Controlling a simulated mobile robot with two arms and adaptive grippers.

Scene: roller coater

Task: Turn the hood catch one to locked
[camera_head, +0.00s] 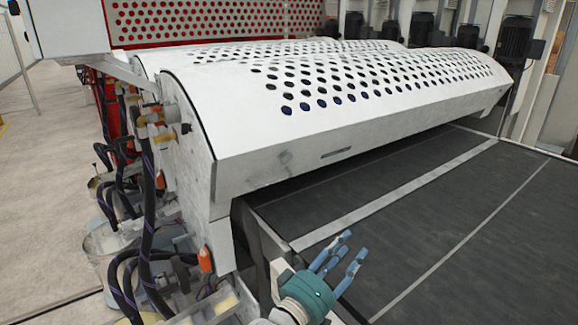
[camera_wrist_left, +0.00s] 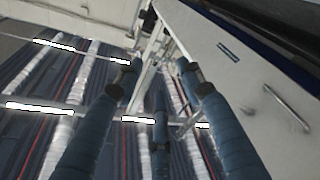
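The white perforated hood (camera_head: 300,130) spans the machine in the head view, lowered over the dark belt. A narrow dark slot (camera_head: 337,152) is in its front face; a similar slot (camera_wrist_left: 228,52) shows on a pale panel in the left wrist view, with a metal bar handle (camera_wrist_left: 287,107) near it. I cannot tell which part is hood catch one or how it is turned. My left gripper (camera_head: 343,257) is over the near corner of the belt, in front of the hood and apart from it. Its blue fingers (camera_wrist_left: 158,72) are spread and empty. My right gripper is not in view.
The dark belt (camera_head: 430,215) with pale stripes lies to the right. Hoses (camera_head: 148,210), fittings and an orange part (camera_head: 205,259) crowd the machine's left end. Dark motors (camera_head: 515,38) line the back. Open floor (camera_head: 45,190) is at the left.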

